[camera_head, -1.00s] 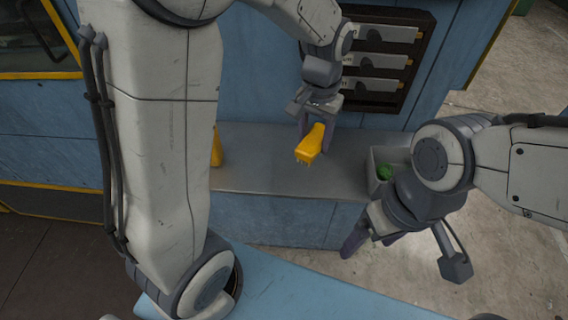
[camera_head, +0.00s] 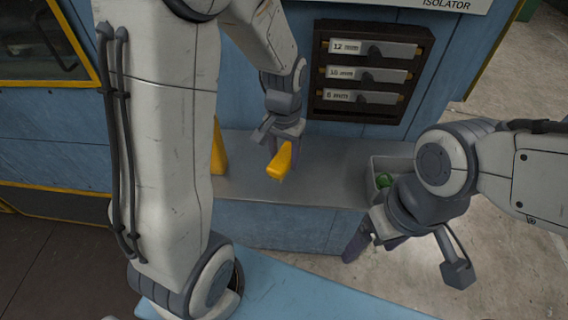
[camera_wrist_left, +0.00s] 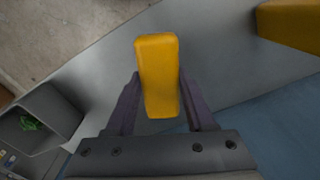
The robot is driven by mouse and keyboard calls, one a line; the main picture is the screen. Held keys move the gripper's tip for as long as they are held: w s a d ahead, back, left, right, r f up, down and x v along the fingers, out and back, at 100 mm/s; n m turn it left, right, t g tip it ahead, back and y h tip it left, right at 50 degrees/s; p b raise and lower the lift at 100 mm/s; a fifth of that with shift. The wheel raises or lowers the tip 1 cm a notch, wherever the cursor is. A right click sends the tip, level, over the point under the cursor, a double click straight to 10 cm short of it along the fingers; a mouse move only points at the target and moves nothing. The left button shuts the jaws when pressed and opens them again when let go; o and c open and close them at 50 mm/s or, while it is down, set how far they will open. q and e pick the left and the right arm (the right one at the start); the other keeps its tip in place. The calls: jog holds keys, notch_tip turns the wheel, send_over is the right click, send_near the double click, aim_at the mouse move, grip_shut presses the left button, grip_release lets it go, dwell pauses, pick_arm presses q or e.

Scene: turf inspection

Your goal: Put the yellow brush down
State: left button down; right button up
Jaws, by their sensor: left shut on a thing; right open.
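The yellow brush (camera_head: 281,161) is held by my left gripper (camera_head: 284,150) over the grey shelf (camera_head: 325,180) in the head view. In the left wrist view the brush (camera_wrist_left: 158,75) sits between the two fingers of my left gripper (camera_wrist_left: 160,105). I cannot tell whether its lower end touches the shelf. My right gripper (camera_head: 400,255) is open and empty, in front of the shelf at the right.
Another yellow object (camera_head: 218,148) stands on the shelf at the left, partly hidden by my arm. A grey bin (camera_head: 392,162) with a green thing (camera_head: 383,180) is at the shelf's right end. A dark rack with labelled bars (camera_head: 370,117) is on the blue wall.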

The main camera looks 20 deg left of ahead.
pick_arm(q)
jog(key=shift+f+p, duration=0.35)
jog(key=shift+f, duration=1.6)
jog(key=shift+f, duration=0.15)
jog(key=shift+c, duration=1.3)
grip_release()
